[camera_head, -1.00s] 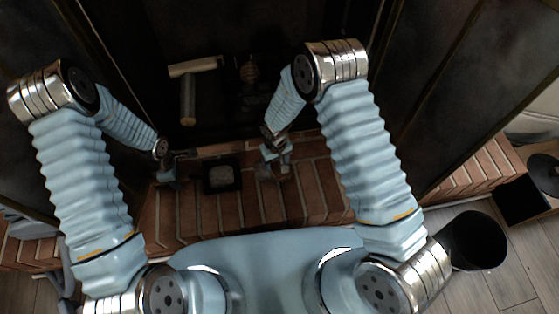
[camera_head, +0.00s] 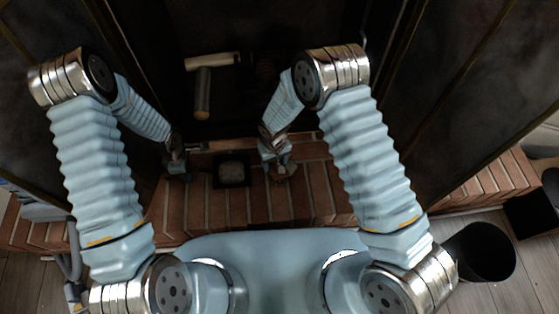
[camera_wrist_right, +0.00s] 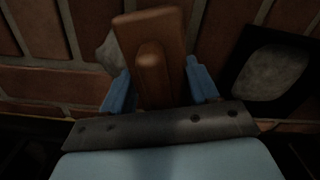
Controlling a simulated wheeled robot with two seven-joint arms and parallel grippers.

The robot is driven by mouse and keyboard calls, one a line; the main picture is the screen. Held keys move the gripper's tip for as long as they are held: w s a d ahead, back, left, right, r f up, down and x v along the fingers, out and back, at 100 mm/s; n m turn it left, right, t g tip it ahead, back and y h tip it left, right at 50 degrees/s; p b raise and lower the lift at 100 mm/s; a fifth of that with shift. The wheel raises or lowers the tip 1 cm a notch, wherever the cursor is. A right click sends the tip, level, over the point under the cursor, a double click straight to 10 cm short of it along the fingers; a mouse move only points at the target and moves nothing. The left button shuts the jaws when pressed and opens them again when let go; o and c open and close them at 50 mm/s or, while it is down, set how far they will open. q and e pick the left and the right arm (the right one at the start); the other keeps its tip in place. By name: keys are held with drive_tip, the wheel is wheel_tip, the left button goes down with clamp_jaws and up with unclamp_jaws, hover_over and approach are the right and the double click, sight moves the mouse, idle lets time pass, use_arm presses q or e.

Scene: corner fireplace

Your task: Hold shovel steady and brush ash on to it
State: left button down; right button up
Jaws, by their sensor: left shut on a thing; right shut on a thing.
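The shovel is a black square pan (camera_head: 218,181) flat on the brick hearth, with a grey patch of ash (camera_head: 231,172) on it. My left gripper (camera_head: 178,166) is shut at the shovel's left side, apparently on its handle, which is mostly hidden. My right gripper (camera_head: 275,160) is shut on the brush, just right of the shovel. In the right wrist view the brush (camera_wrist_right: 151,60) shows a brown wooden body between the blue fingers (camera_wrist_right: 155,92); its bristles are hidden. The shovel's dark rim (camera_wrist_right: 238,72) shows beside it, apart from the brush. Another grey patch (camera_wrist_right: 108,54) shows partly behind the brush.
Logs (camera_head: 202,95) lie in the dark fireplace behind the grippers. Dark panels flank the opening. The brick hearth (camera_head: 245,208) is clear in front of the shovel. A black bucket (camera_head: 482,252) stands on the floor at the right.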

sight(257, 170)
drive_tip(key=shift+a, duration=0.2)
drive_tip(key=shift+s+a+f, duration=0.15)
drive_tip(key=shift+a, duration=1.1)
drive_tip(key=shift+a, duration=1)
drive_tip(key=shift+s+a, duration=0.1)
drive_tip(key=shift+a, duration=0.45)
drive_tip(key=shift+c, duration=1.1)
drive_tip(key=shift+r, duration=0.25)
drive_tip(key=shift+c, duration=0.5)
drive_tip(key=shift+d+r, duration=0.55)
drive_tip(key=shift+r, duration=0.4)
drive_tip(key=shift+d+r, duration=0.6)
drive_tip(key=shift+r, duration=0.35)
drive_tip(key=shift+d+r, duration=0.55)
drive_tip(key=shift+r, duration=0.4)
drive_tip(key=shift+c, duration=0.7)
drive_tip(key=shift+w, duration=0.2)
